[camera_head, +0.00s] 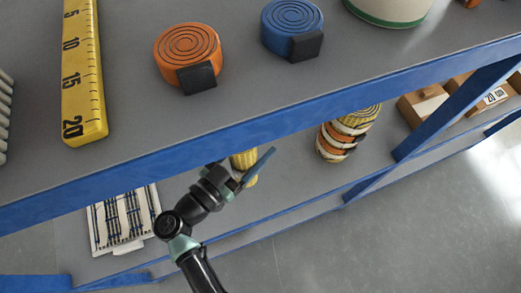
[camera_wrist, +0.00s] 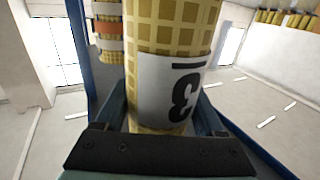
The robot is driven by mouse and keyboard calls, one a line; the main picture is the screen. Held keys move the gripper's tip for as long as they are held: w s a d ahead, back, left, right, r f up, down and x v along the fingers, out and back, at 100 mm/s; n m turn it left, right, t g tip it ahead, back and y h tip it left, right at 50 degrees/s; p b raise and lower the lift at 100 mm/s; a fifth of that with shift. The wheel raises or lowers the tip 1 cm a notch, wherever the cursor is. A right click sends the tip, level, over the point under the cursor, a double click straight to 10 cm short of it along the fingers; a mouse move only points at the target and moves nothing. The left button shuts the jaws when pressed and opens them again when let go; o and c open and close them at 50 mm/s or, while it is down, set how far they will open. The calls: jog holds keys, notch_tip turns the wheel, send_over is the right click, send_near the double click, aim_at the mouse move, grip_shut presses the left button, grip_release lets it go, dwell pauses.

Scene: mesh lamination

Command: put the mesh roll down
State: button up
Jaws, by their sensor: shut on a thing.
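The mesh roll (camera_wrist: 170,50) is a yellow, grid-patterned cylinder with a white label bearing a black 3. It fills the middle of the wrist view, between the fingers of my gripper (camera_wrist: 165,122), which is shut on it. In the head view the roll (camera_head: 244,160) shows only in part, behind my gripper (camera_head: 256,172) and under the upper shelf's edge. My gripper is at the front of the lower shelf (camera_head: 290,165). Whether the roll's base touches that shelf cannot be told.
Striped rolls (camera_head: 340,140) stand to the right on the lower shelf, with cardboard boxes (camera_head: 425,103) further right. A white rack (camera_head: 122,220) lies to the left. The blue upper shelf edge (camera_head: 250,132) hangs over my gripper. The upper shelf holds orange (camera_head: 187,50) and blue coils (camera_head: 290,22).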

notch_tip(320, 180, down, 6)
jog(key=b, duration=0.1)
jog(key=shift+f+b, duration=0.15)
jog(key=shift+b, duration=0.2)
jog(key=shift+f, duration=0.1)
jog(key=o, duration=1.5)
jog(key=shift+f, duration=0.1)
jog(key=shift+s+a+r, duration=0.1)
jog(key=shift+a+r, duration=0.1)
jog(key=v, duration=1.1)
jog(key=shift+s+a, duration=0.15)
jog(key=shift+s, duration=0.05)
